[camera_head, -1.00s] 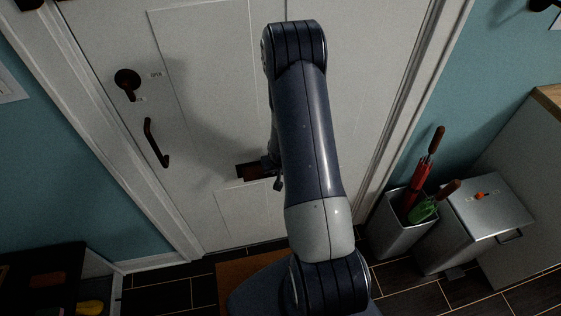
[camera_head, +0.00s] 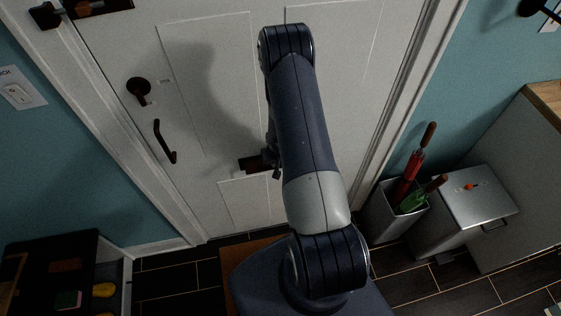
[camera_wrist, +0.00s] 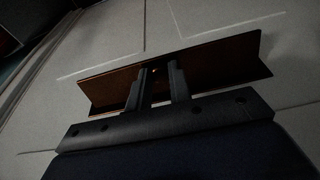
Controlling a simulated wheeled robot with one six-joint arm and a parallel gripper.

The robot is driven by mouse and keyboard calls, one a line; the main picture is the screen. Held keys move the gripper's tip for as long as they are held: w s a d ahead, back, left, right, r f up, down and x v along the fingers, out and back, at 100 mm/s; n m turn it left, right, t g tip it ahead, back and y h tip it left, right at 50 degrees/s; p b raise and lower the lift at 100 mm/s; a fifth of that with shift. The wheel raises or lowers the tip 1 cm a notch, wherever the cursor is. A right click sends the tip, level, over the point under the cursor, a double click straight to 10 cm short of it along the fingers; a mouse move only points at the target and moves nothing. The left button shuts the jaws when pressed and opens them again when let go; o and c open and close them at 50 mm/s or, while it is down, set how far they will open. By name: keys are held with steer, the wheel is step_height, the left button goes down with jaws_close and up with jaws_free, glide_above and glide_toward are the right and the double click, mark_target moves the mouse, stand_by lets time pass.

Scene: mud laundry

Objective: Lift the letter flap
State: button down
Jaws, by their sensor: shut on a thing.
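The letter flap (camera_head: 250,164) is a dark brown plate low on the white door (camera_head: 210,90), partly hidden behind my arm. In the wrist view the flap (camera_wrist: 215,62) spans the middle as a wide brown plate, standing out from the door at an angle. My gripper (camera_wrist: 158,72) has both fingers at the flap, shut on its edge near the middle. In the head view my gripper (camera_head: 272,162) is mostly hidden by my arm.
A black door handle (camera_head: 164,142) and a round lock (camera_head: 138,88) are left of the flap. At right stand a grey holder (camera_head: 393,222) with umbrellas and a lidded metal bin (camera_head: 470,205). A dark shelf (camera_head: 60,250) is at lower left.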

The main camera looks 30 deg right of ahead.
steer(key=shift+s+a+f, duration=0.15)
steer(key=shift+s, duration=0.15)
steer(key=c, duration=1.7)
jaws_free()
steer(key=o, duration=0.4)
steer(key=shift+w, duration=0.2)
